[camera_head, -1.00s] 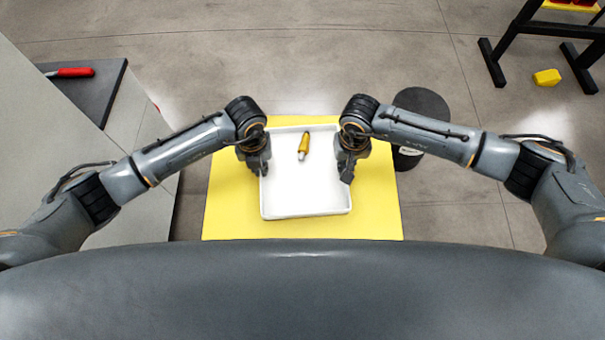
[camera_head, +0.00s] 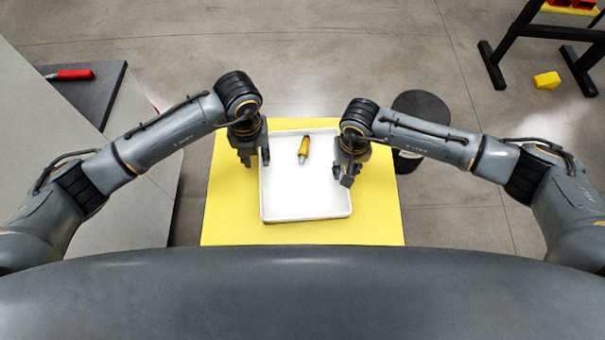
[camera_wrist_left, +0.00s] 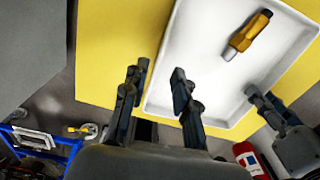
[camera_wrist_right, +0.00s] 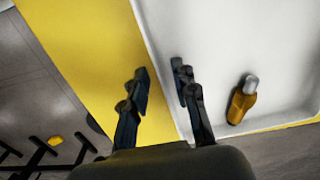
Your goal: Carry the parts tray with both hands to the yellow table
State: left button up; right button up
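The white parts tray (camera_head: 305,209) rests on the yellow table (camera_head: 230,225), with a yellow part with a grey end (camera_head: 304,149) lying in it. My left gripper (camera_head: 255,158) is open at the tray's left wall. In the left wrist view, its fingers (camera_wrist_left: 158,88) appear on either side of the wall line, with a gap between them. My right gripper (camera_head: 342,175) is open at the right wall. In the right wrist view, its fingers (camera_wrist_right: 162,88) likewise appear on either side of the rim. Neither gripper visibly pinches the tray; their exact height over the rim is unclear.
A dark round object (camera_head: 421,105) stands right of the table. A grey surface with a dark panel and red-handled tool (camera_head: 70,74) is at left. A black-legged stand (camera_head: 535,45) and a yellow block (camera_head: 547,80) are at upper right. The floor behind the table is clear.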

jog(key=shift+r, duration=0.1)
pick_arm(q)
notch_tip(320, 180, up, 4)
jog(key=shift+r, duration=0.25)
pick_arm(e)
notch_tip(320, 180, up, 12)
pick_arm(q)
jog(key=shift+s, duration=0.1)
pick_arm(e)
jog(key=shift+s, duration=0.1)
dwell(0.5)
